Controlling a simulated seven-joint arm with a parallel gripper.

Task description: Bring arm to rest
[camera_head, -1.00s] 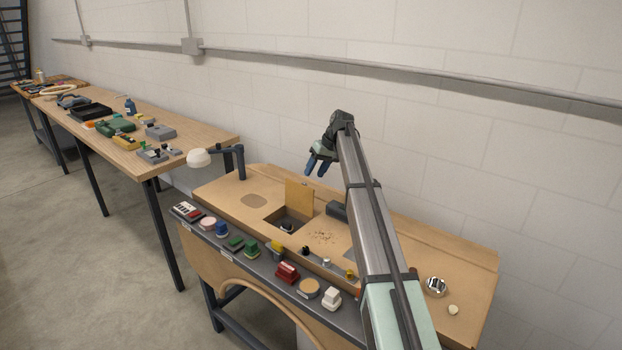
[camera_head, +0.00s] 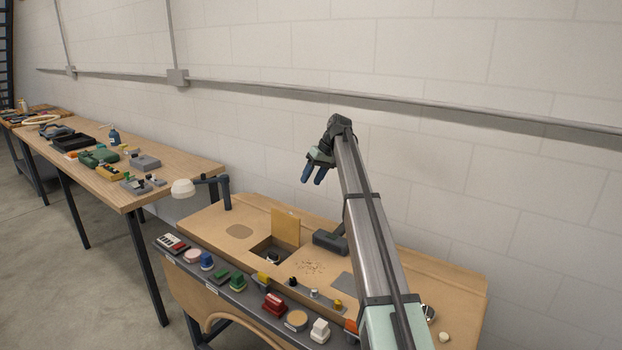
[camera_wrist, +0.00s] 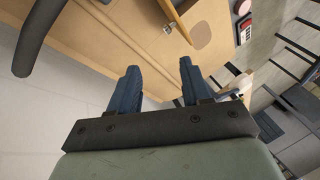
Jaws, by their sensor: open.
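My gripper (camera_head: 314,174) is open, with its two blue fingers apart and nothing between them. In the head view it hangs in the air above the back of the wooden workbench (camera_head: 215,222), in front of the wall. In the wrist view the fingers of my gripper (camera_wrist: 157,85) point towards the bench top, apart from it. My arm reaches up from the lower right of the head view and hides part of the bench's right side.
The bench has a raised wooden flap (camera_head: 285,228) beside an open compartment, a lamp (camera_head: 184,188) at its left, and a dark front ledge (camera_head: 240,292) with several small coloured objects. A longer table (camera_head: 190,170) with tools stands left. Air around my gripper is clear.

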